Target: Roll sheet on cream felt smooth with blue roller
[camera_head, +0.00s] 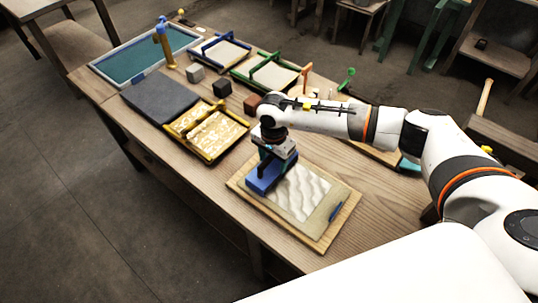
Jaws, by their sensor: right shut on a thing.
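A wavy, pale sheet (306,189) lies on the cream felt (309,231), which rests on a wooden board at the near part of the table. The blue roller (263,181) is at the left part of the sheet, under my right gripper (272,160). My right gripper is shut on the blue roller, which looks to be at the sheet's surface; whether it presses cannot be told. The roller and gripper hide the sheet's left end. My left gripper is not in view.
A yellow-framed mould (180,131) and a dark grey felt (157,98) lie farther left. A blue-framed mould (200,49), a green-framed mould (247,83) and a water vat (103,69) stand at the back. A small blue item (336,211) lies on the felt's right edge.

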